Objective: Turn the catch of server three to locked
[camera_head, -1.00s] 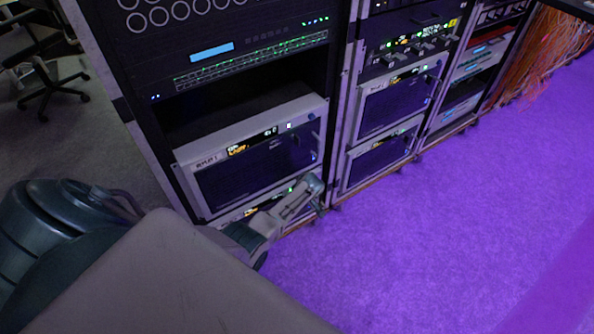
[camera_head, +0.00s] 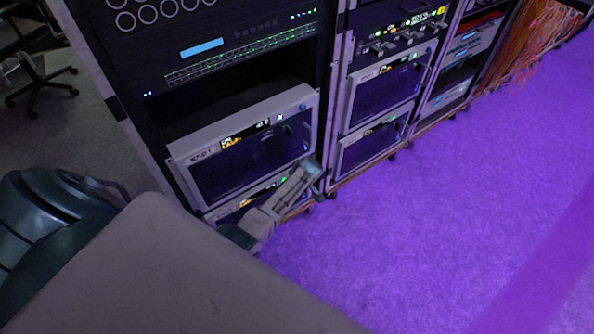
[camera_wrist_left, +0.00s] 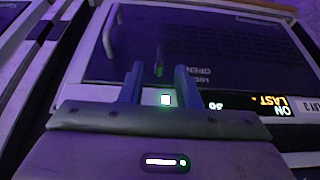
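My left gripper (camera_head: 308,172) reaches in from the lower left, low in front of the near rack. In the left wrist view my gripper (camera_wrist_left: 160,75) is open, its two fingers apart and empty. A small dark catch (camera_wrist_left: 159,60) shows beyond and between the fingertips, upright in that picture; I cannot tell whether they touch it. The word OPEN and another, partly readable word are printed beside it. The dark server panel (camera_wrist_left: 225,45) carries a strip with a lit display and a label that seems to end in 3. My right gripper is not in view.
The near rack holds a server with a pale frame (camera_head: 250,150) and a lower unit (camera_head: 238,208) partly hidden by my arm. More racks (camera_head: 375,105) continue to the right. Orange cables (camera_head: 530,45) hang at the far right. The purple-lit floor (camera_head: 430,240) is clear.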

